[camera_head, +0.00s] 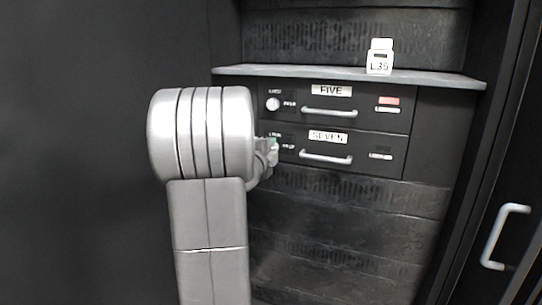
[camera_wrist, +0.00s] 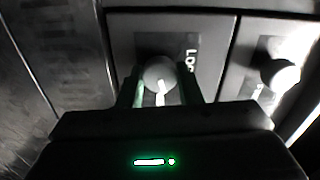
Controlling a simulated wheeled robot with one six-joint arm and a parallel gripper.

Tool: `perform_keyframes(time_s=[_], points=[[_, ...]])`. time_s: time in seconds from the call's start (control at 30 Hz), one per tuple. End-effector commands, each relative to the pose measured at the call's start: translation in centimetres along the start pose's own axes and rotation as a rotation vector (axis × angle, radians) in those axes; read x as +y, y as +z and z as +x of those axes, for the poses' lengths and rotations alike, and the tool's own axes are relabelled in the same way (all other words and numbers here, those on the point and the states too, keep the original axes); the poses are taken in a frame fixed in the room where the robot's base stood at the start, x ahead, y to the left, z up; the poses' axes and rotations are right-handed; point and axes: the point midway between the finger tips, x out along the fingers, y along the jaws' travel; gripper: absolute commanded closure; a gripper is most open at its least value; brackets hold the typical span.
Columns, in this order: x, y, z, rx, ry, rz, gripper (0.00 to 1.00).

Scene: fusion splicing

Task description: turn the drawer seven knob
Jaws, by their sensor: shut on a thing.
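The drawer labelled SEVEN (camera_head: 370,160) is the lower of two dark drawers and is closed, with a silver bar handle (camera_head: 326,158). Its knob is hidden behind my arm and gripper in the head view. In the wrist view the round pale knob (camera_wrist: 160,72) with a white pointer mark sits between my gripper's fingers (camera_wrist: 165,92). My gripper (camera_head: 272,150) is at the left end of the drawer front and is shut on the knob. The pointer mark points roughly down in the wrist view. Part of the lettering beside the knob shows.
The drawer labelled FIVE (camera_head: 370,117) is just above, with its own white knob (camera_head: 272,104) close to my gripper. A grey shelf (camera_head: 440,77) juts out above and bears a white L35 tag block (camera_head: 380,58). A cabinet door handle (camera_head: 503,237) stands at right.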

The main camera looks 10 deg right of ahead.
Motion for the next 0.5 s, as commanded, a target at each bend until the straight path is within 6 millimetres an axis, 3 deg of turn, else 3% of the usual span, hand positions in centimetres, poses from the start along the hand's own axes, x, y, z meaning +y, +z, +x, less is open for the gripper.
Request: perform_keyframes(time_s=[0.5], points=[[0.16, -0.02, 0.00, 0.001, 0.001, 0.270, 0.91]])
